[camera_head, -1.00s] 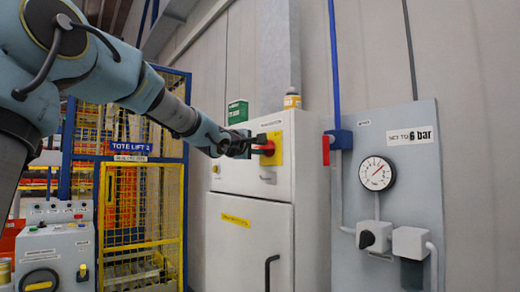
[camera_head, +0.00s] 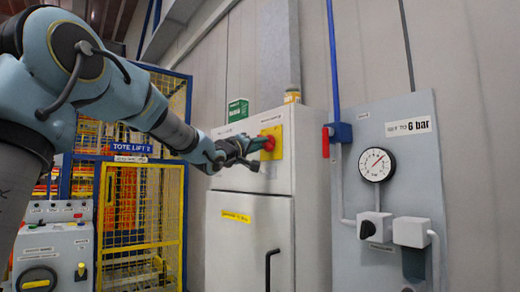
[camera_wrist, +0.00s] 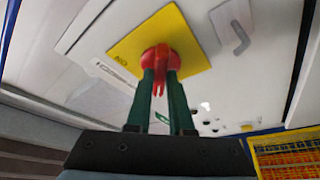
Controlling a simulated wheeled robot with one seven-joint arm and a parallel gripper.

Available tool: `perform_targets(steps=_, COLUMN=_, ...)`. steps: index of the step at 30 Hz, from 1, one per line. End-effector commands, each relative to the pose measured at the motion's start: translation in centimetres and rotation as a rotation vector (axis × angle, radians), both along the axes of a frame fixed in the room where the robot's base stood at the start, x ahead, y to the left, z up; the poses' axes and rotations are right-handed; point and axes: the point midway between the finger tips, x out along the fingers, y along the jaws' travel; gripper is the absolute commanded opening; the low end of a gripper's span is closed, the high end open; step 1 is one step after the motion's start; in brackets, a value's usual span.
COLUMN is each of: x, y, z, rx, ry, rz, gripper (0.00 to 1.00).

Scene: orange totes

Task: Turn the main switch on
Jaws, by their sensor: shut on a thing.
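The main switch is a red rotary knob (camera_head: 268,144) on a yellow plate (camera_head: 275,136), on the upper front of a white cabinet (camera_head: 310,150). In the wrist view the red knob (camera_wrist: 158,62) sits in the middle of the yellow plate (camera_wrist: 190,43). My gripper (camera_head: 254,150) reaches the knob from the left. In the wrist view its two dark green fingers (camera_wrist: 160,88) stand on either side of the knob's red handle and are shut on it. The fingers hide parts of the knob.
A grey panel (camera_head: 440,200) with a pressure gauge (camera_head: 375,165) and a red-handled valve (camera_head: 326,142) stands right of the cabinet. A yellow mesh cage (camera_head: 140,215) and a control box (camera_head: 55,255) are on the left. A green box (camera_head: 238,110) stands on the cabinet.

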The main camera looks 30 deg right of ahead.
Motion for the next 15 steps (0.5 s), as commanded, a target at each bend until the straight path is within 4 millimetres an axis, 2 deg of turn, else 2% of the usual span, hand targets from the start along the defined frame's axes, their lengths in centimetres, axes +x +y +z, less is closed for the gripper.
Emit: perform_targets(steps=15, x=0.43, y=0.03, z=-0.53, rx=0.094, ry=-0.474, rz=-0.001, gripper=0.0)
